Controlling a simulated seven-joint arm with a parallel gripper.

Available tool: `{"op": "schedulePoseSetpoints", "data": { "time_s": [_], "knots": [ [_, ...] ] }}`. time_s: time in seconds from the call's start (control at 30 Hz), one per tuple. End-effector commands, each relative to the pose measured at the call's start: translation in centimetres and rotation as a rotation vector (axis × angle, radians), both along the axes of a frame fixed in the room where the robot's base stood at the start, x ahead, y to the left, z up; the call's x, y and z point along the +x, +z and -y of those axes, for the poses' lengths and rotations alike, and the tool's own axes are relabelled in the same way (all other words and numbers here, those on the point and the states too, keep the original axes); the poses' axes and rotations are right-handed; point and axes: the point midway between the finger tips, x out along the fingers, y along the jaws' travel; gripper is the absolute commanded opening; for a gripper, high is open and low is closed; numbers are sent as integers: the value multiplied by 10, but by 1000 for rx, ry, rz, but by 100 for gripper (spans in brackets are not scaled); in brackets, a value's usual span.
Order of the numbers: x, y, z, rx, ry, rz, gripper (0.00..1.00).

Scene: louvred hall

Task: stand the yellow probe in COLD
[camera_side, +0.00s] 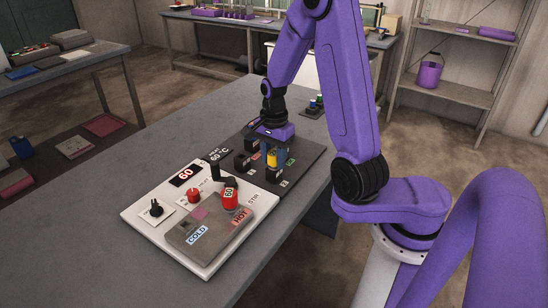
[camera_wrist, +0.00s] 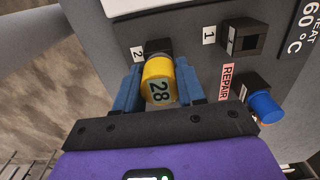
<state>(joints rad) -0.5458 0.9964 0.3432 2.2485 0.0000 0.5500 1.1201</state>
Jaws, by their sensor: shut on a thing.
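The yellow probe (camera_wrist: 158,82), marked 28, is between the blue fingers of my gripper (camera_wrist: 160,92) in the wrist view, with its lower end at the black socket (camera_wrist: 157,47) labelled 2. I cannot tell whether it is seated or slightly lifted. In the side view my gripper (camera_side: 272,147) is over the dark rack board, shut on the yellow probe (camera_side: 272,159). The blue COLD label (camera_side: 197,235) is on the grey block (camera_side: 208,243) at the front of the white panel. The well at COLD is too small to make out clearly.
A red probe (camera_side: 230,199) marked 60 stands near the HOT label (camera_side: 241,217). A black upright handle (camera_side: 215,172) and red knob (camera_side: 193,195) rise from the white panel (camera_side: 137,214). A blue probe (camera_wrist: 265,106) stands by REPAIR; socket 1 (camera_wrist: 243,38) is empty.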

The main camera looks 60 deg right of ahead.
Motion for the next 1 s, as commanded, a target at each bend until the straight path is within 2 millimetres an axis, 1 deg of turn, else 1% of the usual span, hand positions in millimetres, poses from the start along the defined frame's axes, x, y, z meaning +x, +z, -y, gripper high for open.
{"op": "schedulePoseSetpoints", "data": {
  "time_s": [0.57, 0.77, 0.93, 1.0],
  "knots": [
    [0, 0, 0, 0, 0, 1, 0],
    [1, 7, 0, -1, 0, 2, 0],
    [0, 8, 0, -1, 0, 1, 0],
    [1, 12, 0, -1, 0, 3, 0]
  ]
}}
